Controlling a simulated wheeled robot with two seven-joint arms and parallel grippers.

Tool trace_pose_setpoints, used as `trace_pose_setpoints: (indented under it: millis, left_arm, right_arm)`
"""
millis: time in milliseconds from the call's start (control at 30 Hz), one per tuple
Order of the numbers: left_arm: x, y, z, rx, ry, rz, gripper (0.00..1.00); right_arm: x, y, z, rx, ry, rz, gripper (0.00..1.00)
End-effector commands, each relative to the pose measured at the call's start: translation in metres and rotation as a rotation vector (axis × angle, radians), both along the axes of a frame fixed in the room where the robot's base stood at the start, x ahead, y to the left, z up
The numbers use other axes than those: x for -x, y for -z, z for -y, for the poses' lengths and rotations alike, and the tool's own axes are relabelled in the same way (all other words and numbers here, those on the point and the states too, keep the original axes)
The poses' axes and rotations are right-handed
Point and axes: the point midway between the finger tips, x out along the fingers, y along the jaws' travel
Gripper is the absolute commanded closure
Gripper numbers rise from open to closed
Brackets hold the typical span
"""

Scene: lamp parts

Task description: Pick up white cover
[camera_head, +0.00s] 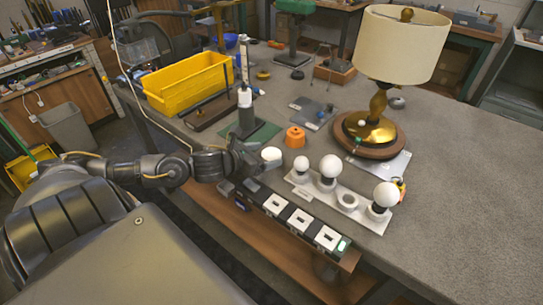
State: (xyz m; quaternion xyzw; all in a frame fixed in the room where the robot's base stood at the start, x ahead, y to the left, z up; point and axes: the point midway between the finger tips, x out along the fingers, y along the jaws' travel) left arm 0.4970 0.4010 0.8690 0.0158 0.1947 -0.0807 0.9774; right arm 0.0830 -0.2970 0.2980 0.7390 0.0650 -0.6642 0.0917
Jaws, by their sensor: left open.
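A small white rounded piece (271,155), which looks like the white cover, is at the near edge of the grey table, at the left end of a white holder. My left gripper (254,162) is open right beside it, on its left. I cannot tell whether the fingers touch it. The white holder (300,192) carries several white bulbs and one empty-looking ring (347,200). My right gripper is not in view.
A black strip with white square plates (299,220) runs along the table's front edge. An orange part (295,136), a yellow bin (190,82) and a lamp with a cream shade (402,45) stand behind. The table (470,170) is clear on the right.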

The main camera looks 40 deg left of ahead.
Motion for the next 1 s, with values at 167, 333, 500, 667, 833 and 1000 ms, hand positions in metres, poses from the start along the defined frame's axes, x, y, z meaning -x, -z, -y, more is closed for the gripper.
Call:
trace_pose_setpoints:
  millis: [167,333,500,667,833,1000]
  left_arm:
    - [-0.012,0.001,0.004,0.002,-0.002,0.004,0.2]
    - [-0.033,0.008,0.012,0.003,-0.002,0.004,0.2]
    - [-0.046,0.015,0.014,0.0,0.0,0.001,0.2]
    - [-0.048,0.016,0.014,-0.001,0.0,-0.001,0.2]
    - [-0.048,0.016,0.014,-0.001,0.0,-0.001,0.29]
    - [-0.048,0.016,0.014,-0.001,0.0,0.0,0.51]
  right_arm:
    - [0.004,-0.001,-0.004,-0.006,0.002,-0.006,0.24]
    - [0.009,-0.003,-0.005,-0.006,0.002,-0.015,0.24]
    - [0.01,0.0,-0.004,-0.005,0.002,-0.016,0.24]
    - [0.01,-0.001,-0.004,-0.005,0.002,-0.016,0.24]
    - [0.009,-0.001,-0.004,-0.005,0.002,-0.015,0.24]
    - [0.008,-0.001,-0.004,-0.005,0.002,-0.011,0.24]
